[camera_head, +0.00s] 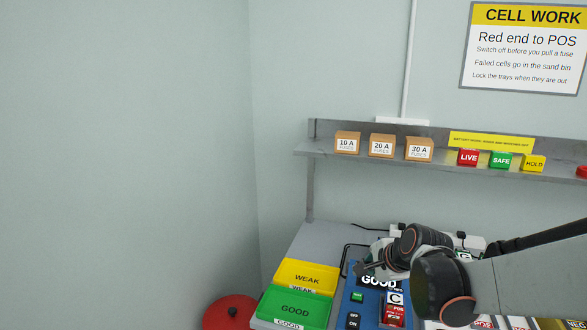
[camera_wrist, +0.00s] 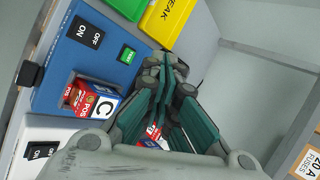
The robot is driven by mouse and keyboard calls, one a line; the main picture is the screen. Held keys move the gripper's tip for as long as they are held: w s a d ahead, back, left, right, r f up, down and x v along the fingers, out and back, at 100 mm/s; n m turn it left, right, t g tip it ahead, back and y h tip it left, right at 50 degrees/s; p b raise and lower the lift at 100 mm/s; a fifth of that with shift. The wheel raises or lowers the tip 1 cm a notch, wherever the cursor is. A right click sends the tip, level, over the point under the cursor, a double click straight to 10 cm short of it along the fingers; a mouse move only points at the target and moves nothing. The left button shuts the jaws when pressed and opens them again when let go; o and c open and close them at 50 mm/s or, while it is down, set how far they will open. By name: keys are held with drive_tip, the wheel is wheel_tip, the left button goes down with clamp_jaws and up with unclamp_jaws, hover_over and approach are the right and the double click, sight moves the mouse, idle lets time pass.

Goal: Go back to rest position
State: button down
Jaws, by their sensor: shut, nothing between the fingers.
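My gripper (camera_wrist: 166,72) is shut and empty in the wrist view, its greenish finger pads together. Its tips lie over the area beside the blue panel (camera_wrist: 62,95) and the trays. In the head view my arm reaches in from the right, and my gripper (camera_head: 372,268) is small and partly hidden, above the blue panel near the GOOD label.
The yellow WEAK tray (camera_head: 318,272) and green GOOD tray (camera_head: 271,307) stand at the bench's left. A red round lid (camera_head: 229,311) is beside the bench. A wall shelf (camera_head: 322,152) carries fuse boxes (camera_head: 382,146) and coloured blocks (camera_head: 468,157). The left side is open.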

drive_tip(key=s+r+n+h, duration=0.1)
drive_tip(key=s+r+n, duration=0.1)
drive_tip(key=s+n, duration=0.6)
drive_tip(key=s+d+r+n+h, duration=0.1)
drive_tip(key=s+r+n, duration=0.2)
drive_tip(key=s+n, duration=0.5)
drive_tip(key=shift+s+d+r+n+g+h, duration=0.2)
drive_tip(key=shift+s+r+n+g+h, duration=0.15)
drive_tip(key=shift+s, duration=4.6)
